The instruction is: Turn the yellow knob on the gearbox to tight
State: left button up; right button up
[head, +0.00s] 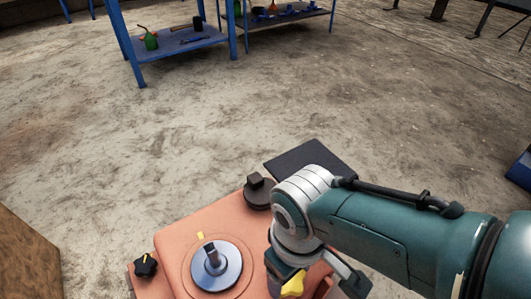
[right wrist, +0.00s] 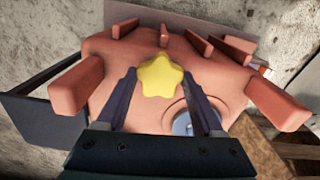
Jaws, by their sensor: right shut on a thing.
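The salmon-red gearbox (head: 175,243) stands at the bottom of the head view; its ribbed body (right wrist: 95,62) fills much of the right wrist view. The yellow star-shaped knob (head: 292,285) is at its right side in the head view, partly hidden by my right gripper (head: 303,279). In the right wrist view the yellow knob (right wrist: 160,77) lies between the fingertips, and my right gripper (right wrist: 159,80) is shut on it. I cannot see any tight mark, so the knob's setting cannot be told. My left gripper is not in view.
On the gearbox are a black knob (head: 145,266), a metal disc with a shaft (head: 228,270) and a black cap (head: 257,194). A dark plate (head: 305,157) lies behind my right arm. A blue workbench (head: 178,42) with tools stands far back. Open concrete floor lies between.

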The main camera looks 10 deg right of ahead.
dwell(0.3)
jog(key=o, duration=1.4)
jog(key=shift+r, duration=0.15)
notch_tip(320, 180, up, 10)
jog(key=p, duration=0.9)
notch_tip(320, 180, up, 13)
jog(key=y+p, duration=0.1)
jog(key=p, duration=1.1)
send_over(289, 292)
jog(key=s+d+r+m+t+p, duration=0.1)
jog(key=s+d+r+p, duration=0.2)
jog(key=r+p, duration=0.95)
jog(key=s+d+r+m+t+p, duration=0.1)
jog(key=s+d+r+p, duration=0.25)
jog(key=r+p, duration=0.95)
jog(key=s+d+r+m+t+p, duration=0.1)
jog(key=s+d+r+t+p, duration=0.25)
jog(key=r, duration=1.75)
jog(key=shift+g+h, duration=0.4)
jog(key=shift+g, duration=0.55)
jog(key=r+p, duration=1.1)
jog(key=p, duration=0.1)
jog(key=r+p, duration=2.3)
jog(key=p, duration=0.1)
jog(key=shift+w+r, duration=0.3)
jog(key=shift+r, duration=0.05)
